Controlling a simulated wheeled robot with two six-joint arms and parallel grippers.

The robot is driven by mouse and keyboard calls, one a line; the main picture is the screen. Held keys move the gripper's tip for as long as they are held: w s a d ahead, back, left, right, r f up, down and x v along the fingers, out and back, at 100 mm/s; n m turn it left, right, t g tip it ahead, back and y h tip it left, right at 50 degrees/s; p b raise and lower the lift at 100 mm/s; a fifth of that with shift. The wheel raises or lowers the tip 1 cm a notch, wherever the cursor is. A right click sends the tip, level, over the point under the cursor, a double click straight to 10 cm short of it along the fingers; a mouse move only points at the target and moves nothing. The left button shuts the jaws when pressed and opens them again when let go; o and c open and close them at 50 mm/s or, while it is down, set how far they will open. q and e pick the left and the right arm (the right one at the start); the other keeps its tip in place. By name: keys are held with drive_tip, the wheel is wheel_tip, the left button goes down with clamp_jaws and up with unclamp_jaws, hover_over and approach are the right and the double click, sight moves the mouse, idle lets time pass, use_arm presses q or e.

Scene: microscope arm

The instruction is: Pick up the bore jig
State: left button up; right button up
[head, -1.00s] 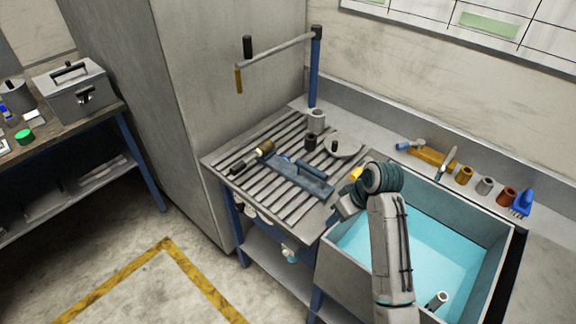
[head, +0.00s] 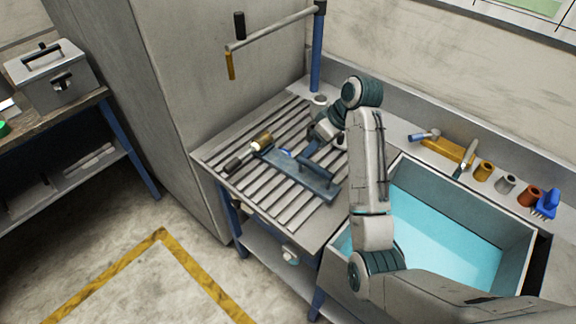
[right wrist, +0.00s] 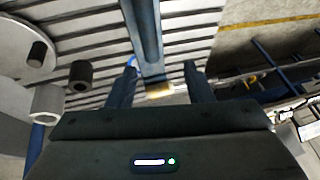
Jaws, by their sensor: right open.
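The bore jig appears to be the long blue plate (head: 318,186) with a raised bar handle, lying on the slatted drainboard. It also shows in the right wrist view as a blue bar (right wrist: 146,35) reaching down from the top edge. My right gripper (head: 304,152) is over the left part of the jig, partly hidden by its own wrist. In the right wrist view my right gripper (right wrist: 160,85) is open, its fingers on either side of the bar's line. I see no contact. My left gripper is not in view.
A dark-handled tool with a brown end (head: 248,153) lies left of the jig. A round plate (right wrist: 25,40), a dark cylinder (right wrist: 80,75) and a grey ring (right wrist: 47,103) stand nearby. The water-filled sink (head: 440,240) is to the right; bushings (head: 506,183) line its back ledge.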

sight(308, 160)
drive_tip(key=b+x, duration=0.1)
drive_tip(key=x, duration=0.2)
drive_tip(key=shift+w+d+f+b, duration=0.1)
drive_tip(key=shift+w+f+b, duration=0.2)
drive_tip(key=shift+w+b, duration=0.1)
drive_tip(key=shift+w+f+p, duration=0.2)
drive_tip(key=shift+f+p, duration=0.55)
drive_tip(key=shift+s+a+f+p, duration=0.15)
drive_tip(key=shift+f+p, duration=0.2)
drive_tip(key=shift+f, duration=0.2)
drive_tip(key=shift+a+f+p, duration=0.2)
drive_tip(key=shift+f+p, duration=0.15)
drive_tip(key=shift+f, duration=0.25)
drive_tip(key=shift+a+f, duration=0.25)
drive_tip(key=shift+f, duration=0.55)
clamp_jaws()
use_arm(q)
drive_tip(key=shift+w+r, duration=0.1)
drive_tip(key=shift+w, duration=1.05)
use_arm(e)
drive_tip(key=shift+w, duration=0.25)
